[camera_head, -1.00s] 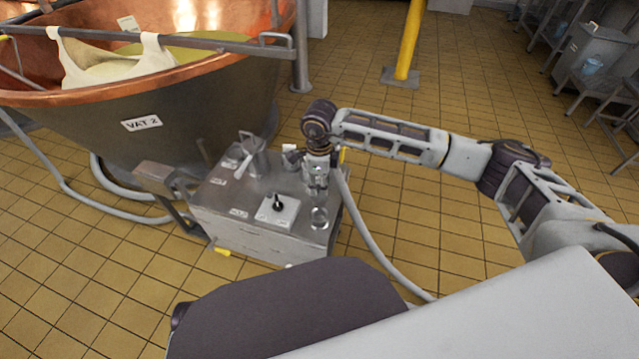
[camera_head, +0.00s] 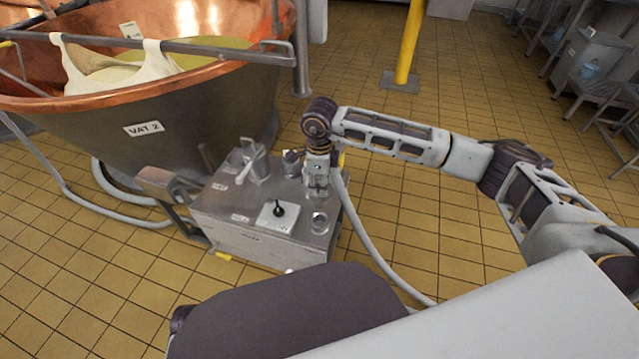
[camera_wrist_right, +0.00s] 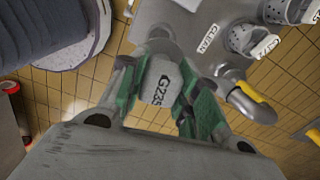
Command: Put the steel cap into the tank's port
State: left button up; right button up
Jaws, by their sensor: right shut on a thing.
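My right gripper (camera_head: 317,194) is above the steel tank's top (camera_head: 240,206), near its right side. In the right wrist view its green fingers (camera_wrist_right: 158,108) are shut on a pale grey piece marked "G235" (camera_wrist_right: 160,82), which I take to be the steel cap. A round steel port (camera_head: 319,223) shows on the tank's top just in front of the gripper in the head view. The held piece looks apart from that port. Its lower end is hidden, so I cannot tell whether it touches the tank. My left gripper is out of view.
A switch box with a black knob (camera_head: 278,210) and a steel cup-like fitting (camera_head: 254,160) stand on the tank. A grey hose (camera_head: 372,250) runs down its right side. The copper vat (camera_head: 200,110) stands behind left.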

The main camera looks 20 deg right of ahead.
jog(key=shift+r+p, duration=0.65)
jog(key=shift+r, duration=0.7)
jog(key=shift+s+f, duration=0.1)
jog(key=shift+f, duration=0.05)
